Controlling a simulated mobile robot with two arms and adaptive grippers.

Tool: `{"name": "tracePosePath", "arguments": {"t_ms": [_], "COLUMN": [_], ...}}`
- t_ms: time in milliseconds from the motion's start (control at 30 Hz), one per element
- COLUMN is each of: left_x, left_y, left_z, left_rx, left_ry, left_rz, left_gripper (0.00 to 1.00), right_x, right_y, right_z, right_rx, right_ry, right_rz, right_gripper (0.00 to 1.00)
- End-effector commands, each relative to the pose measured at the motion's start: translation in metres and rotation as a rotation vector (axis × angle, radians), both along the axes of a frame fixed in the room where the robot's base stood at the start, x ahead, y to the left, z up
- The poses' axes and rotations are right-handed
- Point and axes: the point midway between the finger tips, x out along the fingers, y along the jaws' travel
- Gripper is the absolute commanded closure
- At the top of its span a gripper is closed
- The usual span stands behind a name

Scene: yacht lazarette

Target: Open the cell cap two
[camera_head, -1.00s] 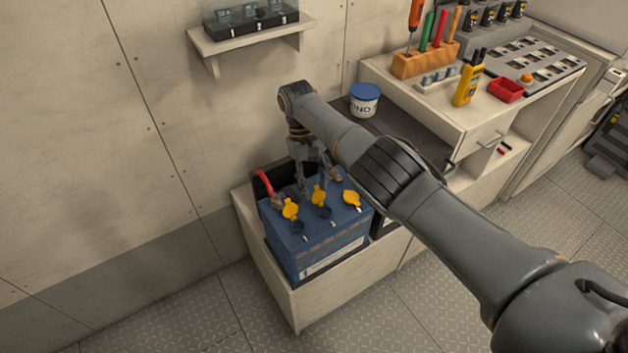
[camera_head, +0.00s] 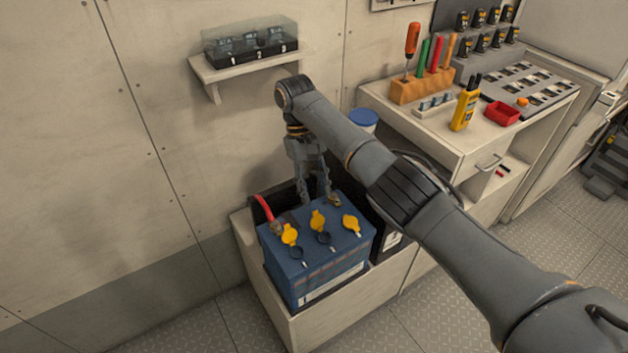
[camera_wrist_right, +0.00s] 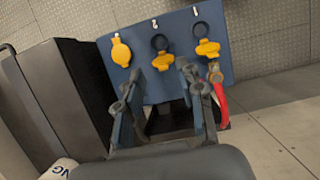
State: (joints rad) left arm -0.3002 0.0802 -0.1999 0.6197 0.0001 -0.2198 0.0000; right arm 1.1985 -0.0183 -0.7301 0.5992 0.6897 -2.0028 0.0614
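The blue battery (camera_head: 318,270) has three yellow cell caps on top. The middle cap, cap two (camera_head: 318,220), is flipped back on its hinge, with its dark round opening (camera_head: 323,239) showing. It also stands open in the right wrist view (camera_wrist_right: 162,62). The left cap (camera_head: 289,234) is flipped back too. The right cap (camera_head: 351,225) lies flat over its opening. My right gripper (camera_head: 316,200) is above the battery's back edge, behind the caps. In the right wrist view its fingers (camera_wrist_right: 160,82) are apart with nothing between them. My left gripper is out of view.
A red cable (camera_head: 264,208) joins the battery's back left corner. The battery sits on a low cream bench (camera_head: 254,285). A blue-lidded tub (camera_head: 363,119) is behind my arm. A wall shelf (camera_head: 247,72) with a clear-lidded box is above; the counter (camera_head: 440,127) is right.

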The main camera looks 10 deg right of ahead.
Motion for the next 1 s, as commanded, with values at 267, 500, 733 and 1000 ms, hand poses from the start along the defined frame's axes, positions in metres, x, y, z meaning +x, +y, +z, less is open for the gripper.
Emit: {"name": "tracePosePath", "arguments": {"t_ms": [267, 500, 733, 1000], "left_x": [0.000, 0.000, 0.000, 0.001], "left_y": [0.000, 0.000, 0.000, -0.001], "left_z": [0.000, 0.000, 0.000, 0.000], "left_rx": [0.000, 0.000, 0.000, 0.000], "left_ry": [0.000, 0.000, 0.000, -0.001], "left_rz": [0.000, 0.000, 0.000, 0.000], "left_gripper": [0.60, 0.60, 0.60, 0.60], "right_x": [0.001, -0.001, -0.001, -0.001], "right_y": [0.000, 0.000, 0.001, 0.001], "right_z": [0.022, 0.026, 0.026, 0.026], "right_rx": [-0.002, 0.000, 0.001, 0.000], "right_ry": [-0.004, 0.001, 0.001, 0.002], "right_rz": [0.000, 0.000, 0.000, 0.000], "right_gripper": [0.62, 0.62, 0.62, 0.62]}}
